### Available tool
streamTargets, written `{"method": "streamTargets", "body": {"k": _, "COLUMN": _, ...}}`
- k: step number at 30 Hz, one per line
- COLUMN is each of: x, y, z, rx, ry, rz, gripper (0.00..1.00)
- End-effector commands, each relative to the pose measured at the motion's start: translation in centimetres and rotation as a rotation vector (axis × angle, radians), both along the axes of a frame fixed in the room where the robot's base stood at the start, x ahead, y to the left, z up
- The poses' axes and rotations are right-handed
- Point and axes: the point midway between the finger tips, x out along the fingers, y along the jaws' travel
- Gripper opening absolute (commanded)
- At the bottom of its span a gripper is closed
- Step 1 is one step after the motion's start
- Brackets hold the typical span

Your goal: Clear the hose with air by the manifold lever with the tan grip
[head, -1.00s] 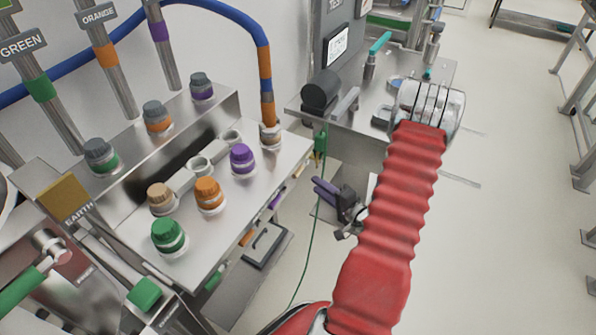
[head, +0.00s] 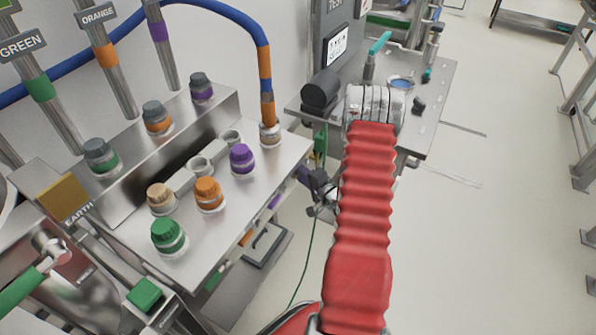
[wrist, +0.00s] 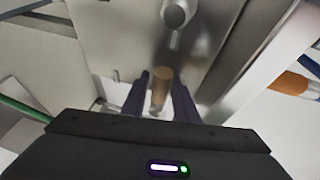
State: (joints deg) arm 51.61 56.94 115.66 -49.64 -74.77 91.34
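The brown-tan grip (wrist: 161,84) stands between the two dark fingers of my gripper (wrist: 160,97) in the wrist view. The fingers are open, with a gap visible on each side of it. In the head view my gripper (head: 316,182) is at the right front edge of the steel manifold (head: 222,220), partly hidden by my red-sleeved arm. The tan lever is not clear there. An orange grip (head: 246,238) and a purple grip (head: 273,202) show below that edge. The blue hose (head: 225,12) runs down to a coupling (head: 270,134) at the manifold's far right corner.
Tan (head: 161,199), orange (head: 208,194), purple (head: 242,158) and green (head: 168,237) caps stand on the manifold. A steel bench (head: 432,110) with a teal-handled valve is behind my arm. A thin green cable (head: 305,262) hangs near my gripper.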

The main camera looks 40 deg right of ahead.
Motion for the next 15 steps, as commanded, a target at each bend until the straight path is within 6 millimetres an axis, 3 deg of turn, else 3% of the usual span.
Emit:
{"method": "streamTargets", "body": {"k": 8, "x": 0.07, "y": 0.00, "z": -0.02, "rx": 0.000, "ry": 0.000, "rz": 0.000, "gripper": 0.26}}
{"method": "streamTargets", "body": {"k": 15, "x": 0.03, "y": 0.01, "z": -0.04, "rx": 0.001, "ry": 0.001, "rz": 0.000, "gripper": 0.09}}
